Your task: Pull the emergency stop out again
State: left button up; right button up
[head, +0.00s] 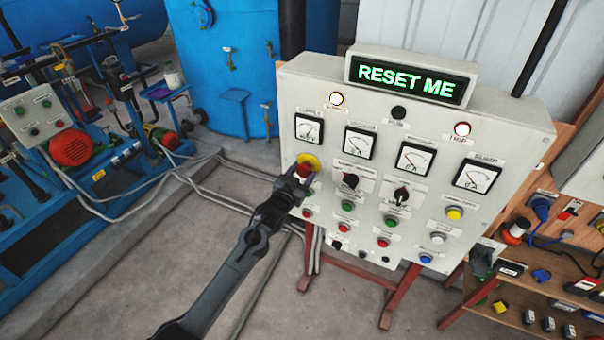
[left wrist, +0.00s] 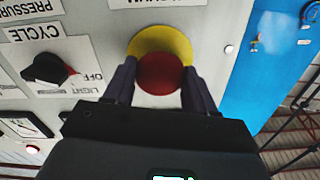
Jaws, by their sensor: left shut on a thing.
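The emergency stop is a red mushroom button (head: 304,169) on a yellow round plate (head: 309,159), at the left side of the grey control panel (head: 386,106). My left gripper (head: 298,178) is at the button, its arm reaching up from the bottom of the head view. In the left wrist view the red button (left wrist: 160,74) sits between the two dark fingers of the left gripper (left wrist: 159,88), which is shut on it. The yellow plate (left wrist: 160,42) shows behind it. A lit sign (head: 411,79) on top of the panel reads "RESET ME". My right gripper is in neither view.
Two dark selector knobs (head: 350,181) and several coloured push buttons sit right of and below the emergency stop. Gauges are above. A wooden shelf (head: 540,290) with small parts stands at the right. The floor left of the panel holds hoses.

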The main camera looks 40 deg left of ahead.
pick_arm(q)
jog(key=o, duration=1.5)
jog(key=shift+r, duration=0.1)
jog(key=b+v, duration=0.2)
jog(key=v, duration=0.8)
jog(key=shift+s, duration=0.35)
jog(key=shift+d, duration=0.1)
